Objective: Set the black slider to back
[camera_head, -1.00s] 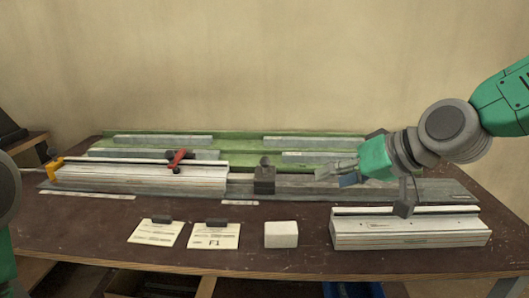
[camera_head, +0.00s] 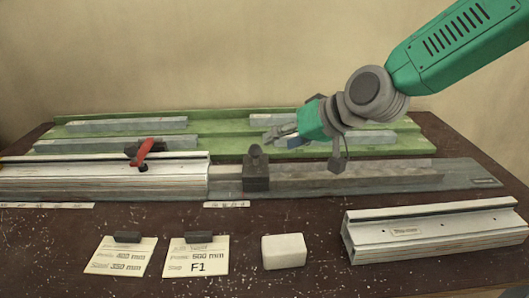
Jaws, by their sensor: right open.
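The black slider (camera_head: 256,172), a dark block with a round knob on top, stands upright on the long grey rail (camera_head: 390,182), just right of the end of the white profile lying there. My right gripper (camera_head: 272,137) comes in from the right, pointing left. Its fingers are apart and empty. In the picture the fingertips are just above and right of the slider's knob; I see no contact, and their depth relative to it is hard to tell. My left gripper is out of view.
A red-handled clamp (camera_head: 146,150) stands by the white profile (camera_head: 100,181). Green fixtures (camera_head: 225,143) with grey bars lie behind. Two cards (camera_head: 120,258) with dark blocks, a white block (camera_head: 284,251) and another profile (camera_head: 435,231) lie in front.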

